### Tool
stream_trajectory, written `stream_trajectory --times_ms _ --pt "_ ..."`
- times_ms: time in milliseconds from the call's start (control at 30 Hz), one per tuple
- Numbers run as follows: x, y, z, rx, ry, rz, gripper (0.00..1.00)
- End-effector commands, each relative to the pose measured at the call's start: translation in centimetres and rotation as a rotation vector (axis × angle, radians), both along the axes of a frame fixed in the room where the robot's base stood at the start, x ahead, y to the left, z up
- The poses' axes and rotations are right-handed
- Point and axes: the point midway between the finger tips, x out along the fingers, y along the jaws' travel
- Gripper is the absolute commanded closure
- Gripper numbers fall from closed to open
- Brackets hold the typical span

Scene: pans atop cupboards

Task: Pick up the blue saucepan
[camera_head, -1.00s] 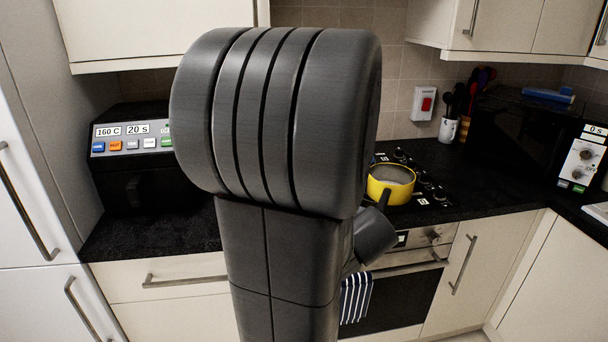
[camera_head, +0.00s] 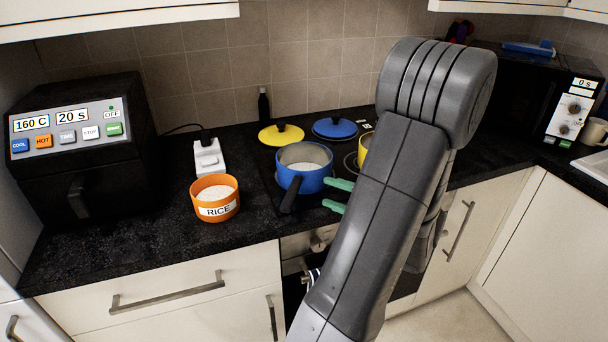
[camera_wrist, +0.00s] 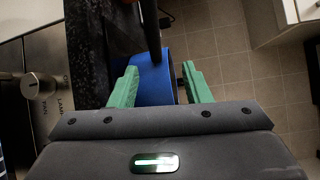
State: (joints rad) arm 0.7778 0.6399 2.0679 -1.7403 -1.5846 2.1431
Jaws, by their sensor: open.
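The blue saucepan (camera_head: 318,182) stands on the hob in the head view, with pale contents inside. Its dark handle (camera_head: 288,198) points toward the front left. My gripper (camera_head: 338,195) is open, with green fingers just right of the pan and pointing left toward it. In the wrist view, my gripper (camera_wrist: 160,68) has the saucepan's blue side (camera_wrist: 152,82) showing between its fingers. The dark handle (camera_wrist: 151,30) extends beyond the pan there. I cannot tell whether either finger touches the pan.
An orange RICE pot (camera_head: 206,212) stands on the counter left of the pan. A yellow lid (camera_head: 281,135) and a blue lid (camera_head: 335,128) lie behind it. A yellow pan (camera_head: 362,150) is mostly hidden by my arm. A black appliance (camera_head: 95,160) stands at left.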

Motion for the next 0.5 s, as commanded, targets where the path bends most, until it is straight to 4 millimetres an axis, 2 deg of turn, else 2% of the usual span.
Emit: stream_trajectory --times_ms 300,500 --pt "2.8 4.1 -0.3 -0.003 -0.002 0.004 0.56" --pt "4.1 5.8 -0.5 -0.005 -0.002 0.002 0.56"
